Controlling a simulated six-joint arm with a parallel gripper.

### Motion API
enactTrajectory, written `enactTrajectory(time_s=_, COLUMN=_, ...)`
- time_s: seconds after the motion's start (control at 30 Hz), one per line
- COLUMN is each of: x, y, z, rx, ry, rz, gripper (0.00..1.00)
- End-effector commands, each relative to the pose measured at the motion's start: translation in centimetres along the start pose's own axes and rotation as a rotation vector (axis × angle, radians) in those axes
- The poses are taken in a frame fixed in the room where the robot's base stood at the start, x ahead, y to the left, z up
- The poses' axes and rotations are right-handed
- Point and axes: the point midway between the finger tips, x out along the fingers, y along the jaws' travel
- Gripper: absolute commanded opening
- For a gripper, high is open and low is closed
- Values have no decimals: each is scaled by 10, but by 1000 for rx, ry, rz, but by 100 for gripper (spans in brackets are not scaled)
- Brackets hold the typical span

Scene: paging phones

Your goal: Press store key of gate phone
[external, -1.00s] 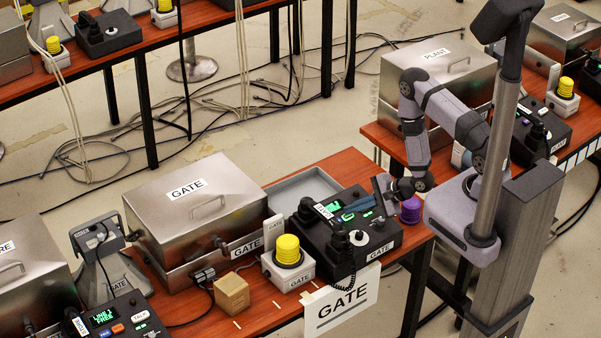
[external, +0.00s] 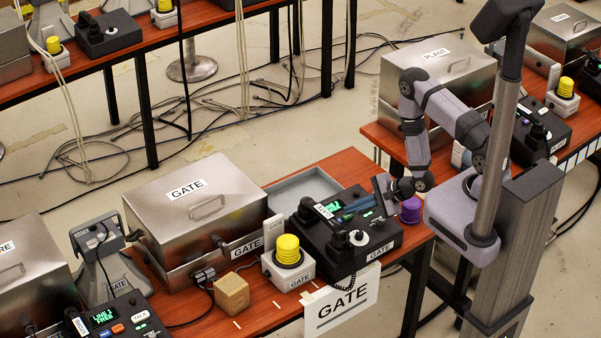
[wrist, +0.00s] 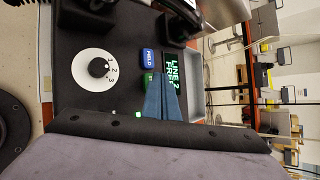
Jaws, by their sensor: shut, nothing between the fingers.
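The gate phone (external: 345,238) is a black console at the right end of the near table, with a handset on a coiled cord. In the wrist view its panel shows a white dial (wrist: 84,68), a blue key reading FIELD (wrist: 149,58) and a lit display (wrist: 176,74) reading "LINE 2 FREE". A green key (wrist: 149,82) sits beside the FIELD key, mostly hidden by my fingers; its label is unreadable. I cannot make out a key marked store. My gripper (external: 355,208) is shut and empty, its blue fingers (wrist: 164,92) over the panel. Contact cannot be told.
A yellow button on a white box (external: 287,249) and a wooden block (external: 231,293) stand left of the phone. A purple cylinder (external: 411,212) stands at its right, close to my gripper. A grey tray (external: 290,190) and steel GATE case (external: 190,205) are behind and left.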

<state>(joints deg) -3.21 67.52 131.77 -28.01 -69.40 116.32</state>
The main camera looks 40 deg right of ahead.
Motion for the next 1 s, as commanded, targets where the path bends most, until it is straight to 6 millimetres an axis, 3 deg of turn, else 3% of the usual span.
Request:
enactTrajectory(time_s=0.43, x=-5, y=-4, z=4, rx=0, ry=0, rz=0, gripper=0)
enactTrajectory(time_s=1.0, x=-39, y=-29, z=29, rx=0, ry=0, rz=0, gripper=0)
